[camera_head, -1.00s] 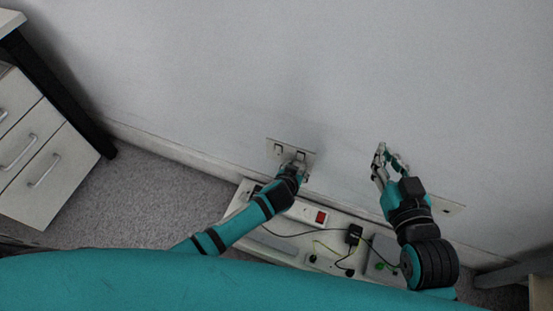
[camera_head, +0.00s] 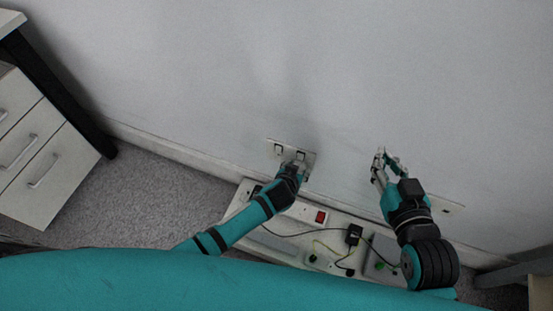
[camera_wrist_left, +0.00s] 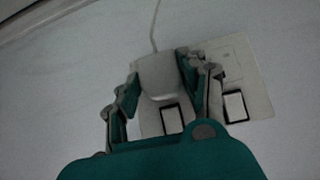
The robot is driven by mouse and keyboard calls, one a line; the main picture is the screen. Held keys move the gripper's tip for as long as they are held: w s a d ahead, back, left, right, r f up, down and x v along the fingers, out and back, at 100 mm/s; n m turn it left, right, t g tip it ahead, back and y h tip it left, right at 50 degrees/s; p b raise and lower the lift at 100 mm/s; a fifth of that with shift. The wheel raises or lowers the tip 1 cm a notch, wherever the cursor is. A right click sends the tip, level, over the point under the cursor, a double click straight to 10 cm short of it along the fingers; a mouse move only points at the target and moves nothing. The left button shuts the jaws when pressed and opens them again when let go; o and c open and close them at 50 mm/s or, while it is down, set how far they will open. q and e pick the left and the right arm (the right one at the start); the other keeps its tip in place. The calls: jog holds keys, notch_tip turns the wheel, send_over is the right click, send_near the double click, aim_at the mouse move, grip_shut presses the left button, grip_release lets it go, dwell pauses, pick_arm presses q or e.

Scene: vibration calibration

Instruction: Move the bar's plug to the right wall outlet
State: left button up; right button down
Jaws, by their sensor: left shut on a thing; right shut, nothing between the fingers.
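My left gripper (camera_head: 297,162) is at the left wall outlet (camera_head: 275,146), over the right part of its plate. In the left wrist view the left gripper (camera_wrist_left: 160,82) is shut on a white plug (camera_wrist_left: 155,72), with its pale cord (camera_wrist_left: 155,28) running upward. The plug lies over the outlet plate (camera_wrist_left: 255,75); its pins are hidden, so I cannot tell whether they are in the sockets. My right gripper (camera_head: 386,156) is shut and empty, in front of the wall. The right wall outlet (camera_head: 449,206) shows only at its right end, behind my right arm.
The white power bar with a red switch (camera_head: 320,216) lies in a white tray (camera_head: 236,207) below the outlets. A black adapter (camera_head: 354,234) and loose cables are there too. A drawer cabinet (camera_head: 45,165) stands at the left. The wall above is clear.

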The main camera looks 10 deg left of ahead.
pick_arm(q)
jog(key=shift+w+r, duration=0.1)
jog(key=shift+w, duration=0.05)
pick_arm(e)
jog(key=shift+f, duration=0.2)
pick_arm(q)
jog(key=o, duration=1.2)
pick_arm(e)
jog(key=shift+s, duration=0.15)
pick_arm(q)
jog(key=shift+p+v, duration=2.45)
jog(key=shift+v, duration=0.05)
pick_arm(e)
jog(key=s+d+f+g+h, duration=0.1)
jog(key=s+d+f+g, duration=0.1)
jog(key=s+f+g, duration=0.2)
jog(key=s+d+f+g+h, duration=0.2)
jog(key=s+f+g, duration=0.3)
jog(key=s, duration=0.6)
jog(key=shift+d+f+m+g, duration=0.3)
jog(key=shift+d+g, duration=0.5)
jog(key=shift+g, duration=0.2)
pick_arm(q)
jog(key=v, duration=1.2)
